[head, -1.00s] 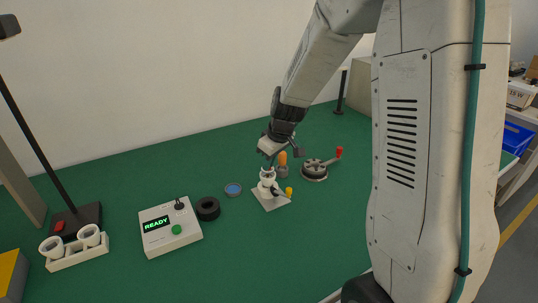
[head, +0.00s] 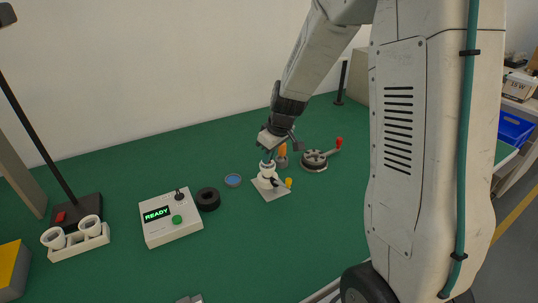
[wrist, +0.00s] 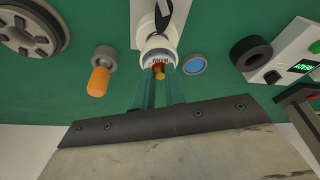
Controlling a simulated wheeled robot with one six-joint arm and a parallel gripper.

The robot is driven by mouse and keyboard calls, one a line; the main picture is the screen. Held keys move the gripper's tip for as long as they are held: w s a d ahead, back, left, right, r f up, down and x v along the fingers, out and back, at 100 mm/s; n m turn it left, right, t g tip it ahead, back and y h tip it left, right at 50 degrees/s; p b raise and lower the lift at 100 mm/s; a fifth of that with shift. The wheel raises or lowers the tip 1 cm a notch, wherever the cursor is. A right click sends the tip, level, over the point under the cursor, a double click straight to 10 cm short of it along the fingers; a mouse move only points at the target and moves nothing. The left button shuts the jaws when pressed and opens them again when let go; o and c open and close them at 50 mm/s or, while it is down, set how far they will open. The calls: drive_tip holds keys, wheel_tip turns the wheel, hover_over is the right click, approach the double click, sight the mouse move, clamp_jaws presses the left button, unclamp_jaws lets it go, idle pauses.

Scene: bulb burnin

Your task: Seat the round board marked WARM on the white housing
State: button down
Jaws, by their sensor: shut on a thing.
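The white housing (head: 267,172) stands upright on a pale square base plate, with a small yellow knob beside it. In the wrist view its round white rim (wrist: 157,41) faces me. My gripper (wrist: 157,77) is right at the housing's mouth, its two teal fingers shut on a small red and yellow part of the round board (wrist: 158,58). Small dark lettering shows on the board, too small to read surely. The board lies at or just inside the rim; I cannot tell whether it sits flat. In the head view my gripper (head: 269,158) hides most of the board.
A round grey fixture with a red-tipped lever (head: 314,161) is to the right. A blue-centred dish (head: 233,180), a black ring (head: 208,199) and a READY box (head: 173,222) are left.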

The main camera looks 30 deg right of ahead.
drive_tip(key=shift+f, duration=0.8)
idle(0.6)
drive_tip(key=c, duration=1.4)
unclamp_jaws()
drive_tip(key=shift+o, duration=0.2)
drive_tip(key=shift+r, duration=0.1)
drive_tip(key=a+v, duration=0.1)
drive_tip(key=v, duration=0.6)
drive_tip(key=shift+d+r, duration=0.3)
drive_tip(key=shift+d, duration=0.25)
drive_tip(key=shift+s, duration=0.1)
